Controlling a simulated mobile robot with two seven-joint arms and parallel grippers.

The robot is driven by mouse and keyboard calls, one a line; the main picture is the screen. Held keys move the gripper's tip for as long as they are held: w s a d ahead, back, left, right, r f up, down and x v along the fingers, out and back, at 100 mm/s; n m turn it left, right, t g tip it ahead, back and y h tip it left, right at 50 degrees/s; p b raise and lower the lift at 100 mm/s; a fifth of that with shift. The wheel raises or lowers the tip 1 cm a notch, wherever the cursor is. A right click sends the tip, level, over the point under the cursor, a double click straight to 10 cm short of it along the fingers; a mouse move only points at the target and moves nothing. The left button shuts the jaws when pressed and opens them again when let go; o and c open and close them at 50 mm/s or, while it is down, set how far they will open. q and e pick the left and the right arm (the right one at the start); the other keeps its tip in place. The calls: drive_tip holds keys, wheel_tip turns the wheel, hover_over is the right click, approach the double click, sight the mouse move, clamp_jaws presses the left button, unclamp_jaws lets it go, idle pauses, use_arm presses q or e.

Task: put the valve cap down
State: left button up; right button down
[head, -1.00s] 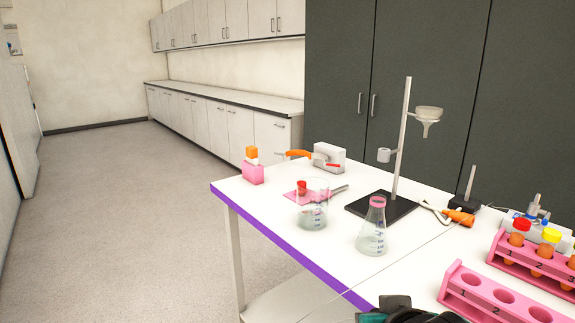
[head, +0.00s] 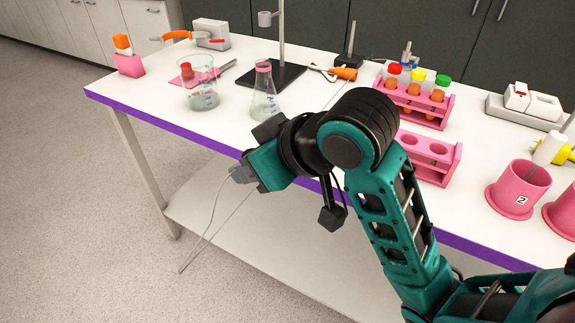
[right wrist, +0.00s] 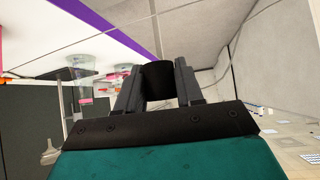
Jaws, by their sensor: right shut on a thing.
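My right gripper (head: 240,173) hangs in front of the table's purple front edge, left of the middle in the head view. In the right wrist view its two grey fingers (right wrist: 158,85) are shut on a dark, round, cylinder-like piece (right wrist: 158,82), which I take to be the valve cap. The cap is held in the air, clear of the tabletop. In the head view the cap cannot be made out apart from the fingers. My left gripper is not in view.
The white table (head: 140,90) holds a beaker (head: 201,95), a conical flask (head: 264,97), a stand base (head: 275,76), pink tube racks (head: 425,105) and a pink numbered cup (head: 517,190). Thin lines (head: 212,222) run near my gripper. A lower shelf (head: 240,240) is bare.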

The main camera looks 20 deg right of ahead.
drive_tip(key=w+a+f+n+g+y, duration=0.2)
drive_tip(key=a+n+g+y, duration=0.2)
drive_tip(key=a+n, duration=0.35)
drive_tip(key=d+r+m+t+h, duration=0.1)
drive_tip(key=d+r+m, duration=0.1)
drive_tip(key=r+m, duration=0.1)
drive_tip(key=s+d+r+m+t+h, duration=0.1)
drive_tip(key=d+r+m+t+h, duration=0.1)
drive_tip(key=d+r, duration=0.1)
drive_tip(key=s+d+r+m+t+h, duration=0.1)
drive_tip(key=d+r+m, duration=0.1)
drive_tip(key=r+m, duration=0.1)
drive_tip(key=shift+s+d+m+h, duration=0.25)
drive_tip(key=shift+d+m+h, duration=0.05)
drive_tip(key=shift+d+m, duration=0.05)
drive_tip(key=shift+w+a+r+t, duration=0.1)
drive_tip(key=shift+a+r+t, duration=0.05)
drive_tip(key=shift+a+t, duration=0.15)
drive_tip(key=w+a+m+h, duration=0.4)
drive_tip(key=a+m, duration=0.1)
drive_tip(key=a, duration=0.4)
drive_tip(key=s+d+f+n+g+y, duration=0.1)
drive_tip(key=f+n+g+y, duration=0.3)
drive_tip(key=n, duration=0.4)
drive_tip(key=s+d+f+n+g+y, duration=0.1)
drive_tip(key=d+f+n+g+y, duration=0.2)
drive_tip(key=n, duration=0.6)
drive_tip(key=shift+s+d+f+n+g+y, duration=0.3)
drive_tip(key=shift+f+g+y, duration=0.4)
drive_tip(key=shift+f+y, duration=0.55)
